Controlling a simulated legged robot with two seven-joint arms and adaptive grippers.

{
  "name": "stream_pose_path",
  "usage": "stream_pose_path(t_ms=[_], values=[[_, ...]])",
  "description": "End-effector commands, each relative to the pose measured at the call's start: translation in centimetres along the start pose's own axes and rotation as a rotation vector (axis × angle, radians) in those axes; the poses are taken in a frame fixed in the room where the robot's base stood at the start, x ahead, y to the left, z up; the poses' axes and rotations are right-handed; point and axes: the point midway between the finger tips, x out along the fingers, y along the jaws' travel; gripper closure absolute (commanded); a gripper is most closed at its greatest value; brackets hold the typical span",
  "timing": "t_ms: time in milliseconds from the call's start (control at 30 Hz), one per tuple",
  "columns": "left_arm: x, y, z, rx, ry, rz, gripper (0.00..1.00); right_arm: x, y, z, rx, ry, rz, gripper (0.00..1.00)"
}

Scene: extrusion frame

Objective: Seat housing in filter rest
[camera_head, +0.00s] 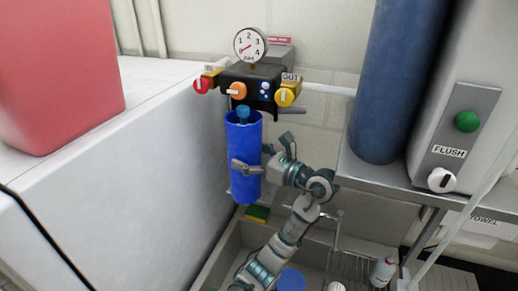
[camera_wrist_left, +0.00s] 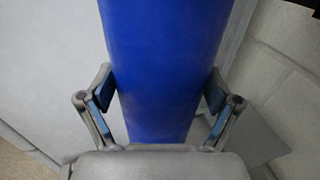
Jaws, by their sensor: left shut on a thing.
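The blue cylindrical housing (camera_head: 243,188) hangs upright just below the black filter head (camera_head: 251,82). A darker blue piece (camera_head: 243,113) shows at the housing's open top, under the head. Whether the housing touches the head cannot be told. My left gripper (camera_head: 250,166) is shut on the housing around its middle. In the left wrist view the housing (camera_wrist_left: 162,50) fills the space between the two fingers of the left gripper (camera_wrist_left: 160,92), one on each side. I cannot pick out a filter rest for certain. My right gripper is not in view.
A gauge (camera_head: 250,45) tops the head, with red (camera_head: 201,84) and yellow (camera_head: 285,97) valves beside it. Below is a sink (camera_head: 225,262) with a sponge (camera_head: 257,214), tap and bottle (camera_head: 382,272). A white cabinet stands left, a shelf (camera_head: 375,180) with a blue tank right.

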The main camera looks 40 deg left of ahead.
Motion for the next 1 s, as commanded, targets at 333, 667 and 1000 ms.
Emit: stream_pose_path(t_ms=[333,667,1000], values=[[0.9,-3.2,0.2,-0.003,-0.001,0.001,0.66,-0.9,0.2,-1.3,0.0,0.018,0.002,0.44],[1.6,-6.8,0.1,-0.001,-0.002,0.001,0.66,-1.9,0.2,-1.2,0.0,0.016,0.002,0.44],[1.6,-6.7,-1.5,-0.001,-0.001,0.002,0.66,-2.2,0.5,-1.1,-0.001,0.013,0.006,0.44]])
